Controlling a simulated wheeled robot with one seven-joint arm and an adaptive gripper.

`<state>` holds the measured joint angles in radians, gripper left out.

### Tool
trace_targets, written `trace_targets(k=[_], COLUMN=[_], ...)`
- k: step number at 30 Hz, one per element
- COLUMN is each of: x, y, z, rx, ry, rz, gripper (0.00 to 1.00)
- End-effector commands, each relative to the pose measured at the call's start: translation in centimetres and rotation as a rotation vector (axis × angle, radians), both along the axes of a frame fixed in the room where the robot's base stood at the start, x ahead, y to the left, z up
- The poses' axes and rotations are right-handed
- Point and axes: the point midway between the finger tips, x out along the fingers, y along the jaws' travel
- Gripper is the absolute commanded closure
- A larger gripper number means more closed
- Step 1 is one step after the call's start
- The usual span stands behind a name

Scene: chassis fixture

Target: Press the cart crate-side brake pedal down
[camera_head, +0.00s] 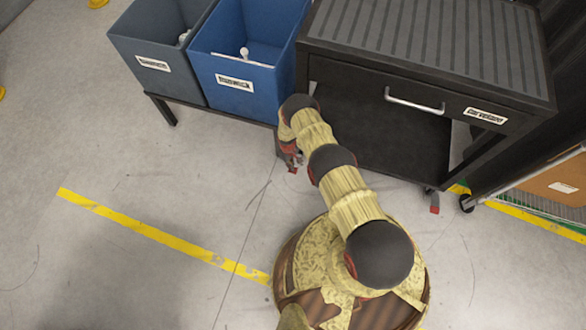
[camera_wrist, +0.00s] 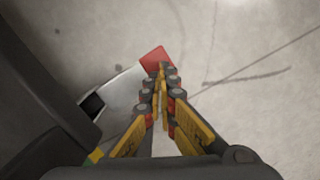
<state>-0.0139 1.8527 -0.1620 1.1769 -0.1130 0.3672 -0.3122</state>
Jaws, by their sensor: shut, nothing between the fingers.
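The black cart (camera_head: 420,50) stands at the back right with its drawer closed. The crate-side brake pedal shows in the wrist view as a grey metal lever with a red tip (camera_wrist: 155,56). In the head view, a small red end (camera_head: 293,170) shows by my gripper at the cart's left front corner. My gripper (camera_head: 292,160) is low there. In the wrist view my gripper (camera_wrist: 163,72) is shut and empty, its fingertips overlapping the near edge of the red tip. I cannot tell whether they touch it. The fingers hide part of the lever.
A grey crate (camera_head: 135,47) and a blue crate (camera_head: 203,66) stand on a low black rack left of the cart. The cart's other red pedal (camera_head: 434,203) is at its right front caster. A wire rack (camera_head: 530,182) stands at far right. Front-left floor is clear.

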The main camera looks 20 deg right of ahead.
Motion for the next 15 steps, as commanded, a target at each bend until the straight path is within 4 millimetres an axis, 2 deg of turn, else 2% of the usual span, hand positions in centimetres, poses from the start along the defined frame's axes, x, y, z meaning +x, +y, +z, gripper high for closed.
trace_targets(k=[4, 10, 15], x=[0.0, 0.2, 2.1], y=[0.0, 0.1, 0.9], z=[-1.4, -1.1, -0.5], rx=[0.0, 0.001, 0.0], ry=[0.001, -0.001, -0.002], rz=[0.0, 0.001, 0.001], gripper=[1.0, 1.0, 1.0])
